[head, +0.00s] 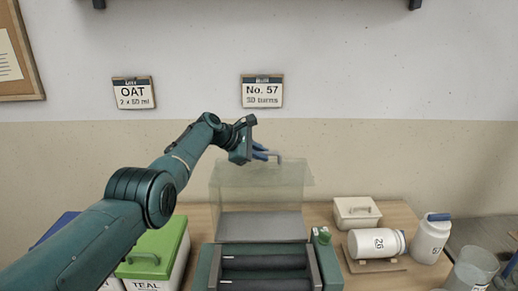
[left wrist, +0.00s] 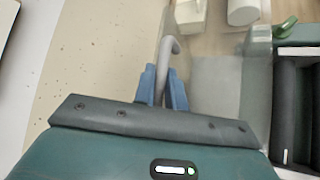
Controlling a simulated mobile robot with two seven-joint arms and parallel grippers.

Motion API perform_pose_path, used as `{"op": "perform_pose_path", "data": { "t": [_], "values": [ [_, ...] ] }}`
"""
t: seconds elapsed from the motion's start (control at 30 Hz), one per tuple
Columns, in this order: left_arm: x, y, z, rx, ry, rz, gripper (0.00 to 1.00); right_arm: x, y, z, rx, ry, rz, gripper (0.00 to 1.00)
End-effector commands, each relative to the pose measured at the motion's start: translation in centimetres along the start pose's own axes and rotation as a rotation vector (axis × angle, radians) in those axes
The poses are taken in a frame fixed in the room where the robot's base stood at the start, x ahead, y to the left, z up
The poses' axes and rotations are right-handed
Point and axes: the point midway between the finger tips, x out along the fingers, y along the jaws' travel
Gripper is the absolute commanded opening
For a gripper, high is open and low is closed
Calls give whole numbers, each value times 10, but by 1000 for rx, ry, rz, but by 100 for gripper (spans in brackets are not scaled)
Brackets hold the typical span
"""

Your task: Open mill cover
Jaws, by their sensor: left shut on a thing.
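The mill (head: 213,268) stands on the table at the front centre, with two dark rollers showing uncovered. Its clear mill cover (head: 260,185) stands up at the rear of the mill, behind the rollers, with a grey handle (head: 277,157) at its top. My left gripper (head: 264,153) reaches over from the left and is shut on this handle. In the left wrist view the blue fingers (left wrist: 163,90) are on either side of the curved grey handle (left wrist: 172,48), with the clear cover (left wrist: 215,75) beside them. My right gripper is not in view.
A green-lidded TEAL bucket (head: 158,248) stands left of the mill, under my arm. To the right are a lidded cream box (head: 356,211), a white jar (head: 376,243) lying on a wooden stand, an upright white bottle (head: 431,240) and a clear beaker (head: 472,268).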

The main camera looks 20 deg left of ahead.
Motion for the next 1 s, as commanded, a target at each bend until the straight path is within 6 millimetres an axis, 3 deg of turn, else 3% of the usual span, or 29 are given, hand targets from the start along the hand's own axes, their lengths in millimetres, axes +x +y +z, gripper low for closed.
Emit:
{"op": "perform_pose_path", "data": {
  "t": [0.47, 0.5, 0.6, 1.0],
  "values": [
    [3, -7, -3, -13, 3, -20, 0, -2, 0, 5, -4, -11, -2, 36],
    [3, -7, -3, -13, 3, -20, 13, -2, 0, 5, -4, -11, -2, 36],
    [3, -6, -3, -13, 3, -19, 21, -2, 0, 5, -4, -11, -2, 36],
    [-3, -3, -3, -10, 0, -12, 21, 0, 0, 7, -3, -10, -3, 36]
  ]
}}
